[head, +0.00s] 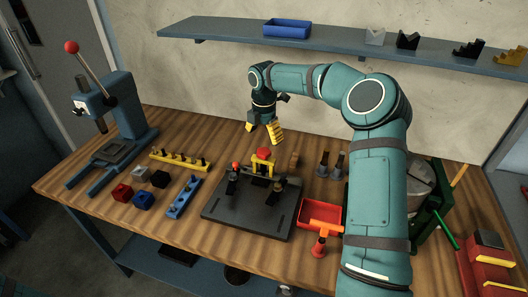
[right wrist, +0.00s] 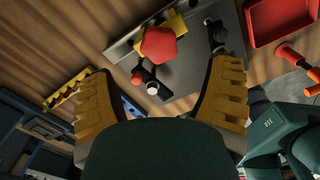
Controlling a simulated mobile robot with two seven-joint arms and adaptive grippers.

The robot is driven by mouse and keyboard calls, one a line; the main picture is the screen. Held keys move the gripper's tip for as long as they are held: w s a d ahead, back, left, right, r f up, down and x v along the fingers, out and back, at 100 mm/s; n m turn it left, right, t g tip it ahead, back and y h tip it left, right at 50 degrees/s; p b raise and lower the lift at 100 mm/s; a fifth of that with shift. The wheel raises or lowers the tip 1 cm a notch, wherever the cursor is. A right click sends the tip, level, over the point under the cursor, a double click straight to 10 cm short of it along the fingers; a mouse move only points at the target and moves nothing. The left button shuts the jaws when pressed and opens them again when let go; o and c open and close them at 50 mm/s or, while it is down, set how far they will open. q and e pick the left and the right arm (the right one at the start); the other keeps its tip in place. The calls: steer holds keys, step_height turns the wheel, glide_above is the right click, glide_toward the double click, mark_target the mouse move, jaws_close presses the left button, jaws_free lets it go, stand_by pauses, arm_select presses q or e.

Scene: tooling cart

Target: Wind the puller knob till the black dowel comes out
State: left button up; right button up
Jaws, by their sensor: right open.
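The puller's red knob (head: 263,153) sits on top of a yellow bridge (head: 262,167) standing on a dark base plate (head: 222,217). My right gripper (head: 262,133) is open and empty, its yellow fingers pointing down above and slightly behind the knob in the head view. In the right wrist view the many-sided knob (right wrist: 160,43) shows beyond the fingertips (right wrist: 162,92), not touched by them. The yellow bridge (right wrist: 178,22) is partly behind the knob there. I cannot make out the black dowel for certain. My left gripper is not in view.
A small red-topped lever (head: 235,166) stands left of the bridge. A yellow peg rail (head: 180,160), a blue rail (head: 184,196) and small blocks lie left. A red tray (head: 322,214) is right. A press (head: 112,120) stands far left; a shelf (head: 350,38) runs above.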

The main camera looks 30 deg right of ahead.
mark_target(264, 151)
step_height(264, 151, down, 7)
steer(key=shift+r, duration=0.15)
steer(key=c, duration=1.2)
